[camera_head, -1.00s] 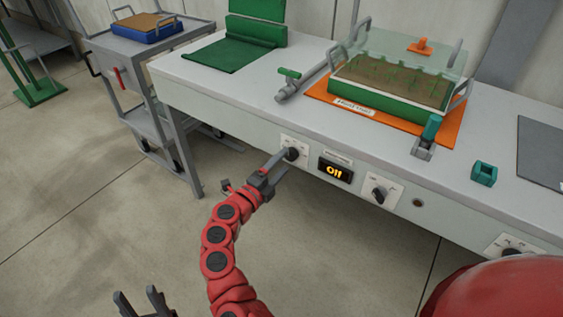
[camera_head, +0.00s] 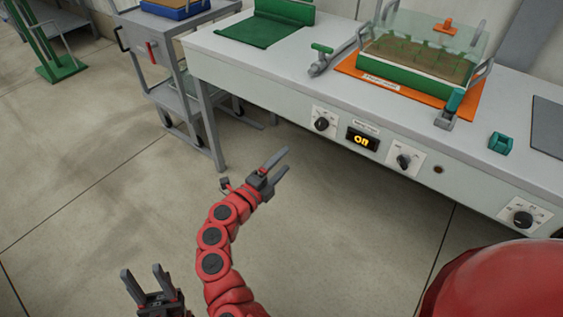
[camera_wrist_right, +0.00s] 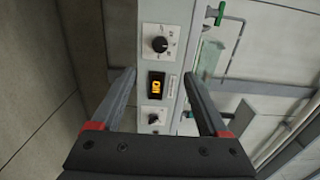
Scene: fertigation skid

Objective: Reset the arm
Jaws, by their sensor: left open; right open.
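My right gripper (camera_head: 286,160) is open and empty. It is held out in front of the bench, apart from the left knob (camera_head: 322,124). In the right wrist view, my right gripper (camera_wrist_right: 160,74) has its two fingers spread with nothing between them, facing the bench front. A display (camera_head: 362,140) on that front reads "On"; it also shows in the right wrist view (camera_wrist_right: 156,85). My left gripper (camera_head: 143,273) is open and empty at the lower left, over the floor.
The bench front also has a middle knob (camera_head: 403,161) and a right knob (camera_head: 523,218). A green planted tray (camera_head: 415,78) sits on an orange mat on the bench. A grey cart (camera_head: 170,55) stands at the left. The floor (camera_head: 110,190) between is clear.

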